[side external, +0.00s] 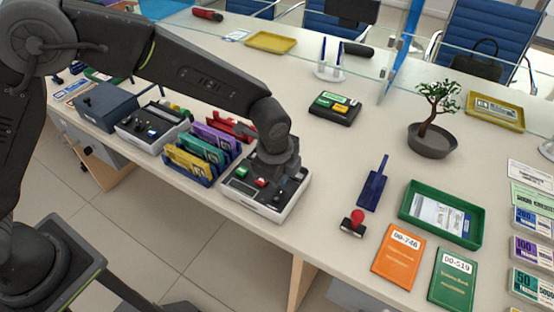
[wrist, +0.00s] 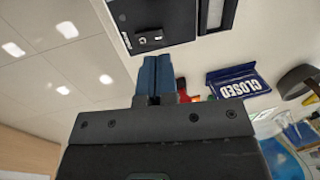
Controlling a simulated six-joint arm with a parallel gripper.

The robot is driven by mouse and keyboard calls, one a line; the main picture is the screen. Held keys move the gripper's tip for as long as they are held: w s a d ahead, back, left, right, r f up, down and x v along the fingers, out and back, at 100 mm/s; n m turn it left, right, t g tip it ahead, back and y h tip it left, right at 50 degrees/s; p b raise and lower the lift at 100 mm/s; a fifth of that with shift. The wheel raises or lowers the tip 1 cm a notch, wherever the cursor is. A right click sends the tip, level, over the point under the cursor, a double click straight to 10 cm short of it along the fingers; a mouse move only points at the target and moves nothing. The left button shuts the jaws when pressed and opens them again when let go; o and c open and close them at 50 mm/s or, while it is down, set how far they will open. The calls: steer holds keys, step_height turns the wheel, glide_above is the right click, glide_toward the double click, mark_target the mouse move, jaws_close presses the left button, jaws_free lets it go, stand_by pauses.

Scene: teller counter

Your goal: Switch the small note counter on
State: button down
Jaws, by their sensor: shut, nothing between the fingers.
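A grey-and-white counter machine (side external: 238,194) stands at the front edge of the counter, with a display and a green and a red button on its top. I cannot tell from its looks alone whether it is the small note counter. My gripper (side external: 279,178) is low over the right part of this machine and hides some of it. In the wrist view my gripper (wrist: 157,62) shows shut blue fingertips, empty, close to a dark machine panel (wrist: 150,18) with a small switch-like part (wrist: 148,39). Contact cannot be told.
A second grey-white machine (side external: 153,128) stands further left, past a rack of coloured folders (side external: 195,165). A blue sign stand (side external: 374,185) and a red-topped stamp (side external: 354,222) are to the right. In the wrist view the CLOSED sign (wrist: 238,82) is right of my fingers.

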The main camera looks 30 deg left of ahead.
mark_target(278, 195)
steer(key=shift+w+f, duration=0.2)
steer(key=shift+f, duration=0.95)
steer(key=shift+w+f, duration=0.2)
steer(key=shift+f, duration=0.95)
steer(key=shift+w+f+g, duration=0.1)
steer(key=shift+f+g, duration=0.15)
steer(key=shift+g, duration=0.15)
steer(key=shift+s, duration=0.2)
steer(key=shift+s+r, duration=0.2)
steer(key=shift+s, duration=0.45)
step_height(278, 195, up, 14)
steer(key=s, duration=0.2)
